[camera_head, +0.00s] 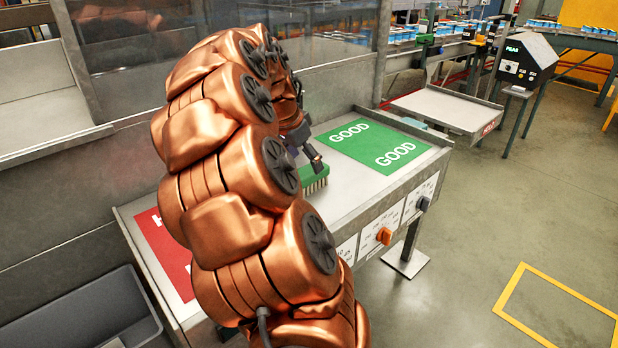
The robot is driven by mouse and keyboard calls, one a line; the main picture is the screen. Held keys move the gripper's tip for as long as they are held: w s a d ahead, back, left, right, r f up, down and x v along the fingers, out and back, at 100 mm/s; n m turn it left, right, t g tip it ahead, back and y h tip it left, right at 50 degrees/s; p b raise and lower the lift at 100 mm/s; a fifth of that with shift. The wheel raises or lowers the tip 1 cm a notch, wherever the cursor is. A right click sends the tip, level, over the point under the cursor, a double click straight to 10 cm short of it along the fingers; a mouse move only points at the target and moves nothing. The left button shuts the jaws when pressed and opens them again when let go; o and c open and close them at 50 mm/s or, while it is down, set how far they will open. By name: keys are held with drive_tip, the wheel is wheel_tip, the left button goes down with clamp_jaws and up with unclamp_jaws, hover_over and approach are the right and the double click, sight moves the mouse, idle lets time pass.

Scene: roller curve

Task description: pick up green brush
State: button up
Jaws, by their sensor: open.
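The green brush (316,181) lies on the grey workbench (345,198), with its pale bristles showing along the near side. My gripper (313,163) is right above the brush, pointing down, with its dark fingers at the brush's top. I cannot tell whether the fingers touch it. My copper arm hides the left part of the brush and much of the bench.
A green GOOD mat (373,146) lies on the bench to the right of the brush. A red mat (172,258) is at the bench's left end, partly behind my arm. A grey bin (85,318) stands at lower left. A metal panel rises behind the bench.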

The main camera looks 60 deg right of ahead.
sight(306, 170)
drive_tip(key=shift+s+f, duration=0.15)
drive_tip(key=shift+f, duration=0.45)
drive_tip(key=shift+a+p+x, duration=0.1)
drive_tip(key=shift+p+x, duration=0.3)
drive_tip(key=shift+x, duration=0.6)
drive_tip(key=shift+a+p+x, duration=0.15)
drive_tip(key=shift+p+x, duration=0.2)
drive_tip(key=shift+x, duration=0.6)
drive_tip(key=shift+f, duration=0.3)
drive_tip(key=c, duration=1.3)
drive_tip(key=shift+r+b, duration=0.6)
drive_tip(key=shift+r, duration=1.25)
drive_tip(key=shift+a+r, duration=0.15)
drive_tip(key=shift+a, duration=0.05)
drive_tip(key=a+b, duration=0.1)
drive_tip(key=a, duration=0.4)
drive_tip(key=a+r+b, duration=0.1)
drive_tip(key=a, duration=0.4)
drive_tip(key=a+b, duration=0.1)
drive_tip(key=a, duration=0.4)
drive_tip(key=shift+a+r+b, duration=0.25)
drive_tip(key=shift+a+b, duration=0.05)
drive_tip(key=shift+b, duration=0.1)
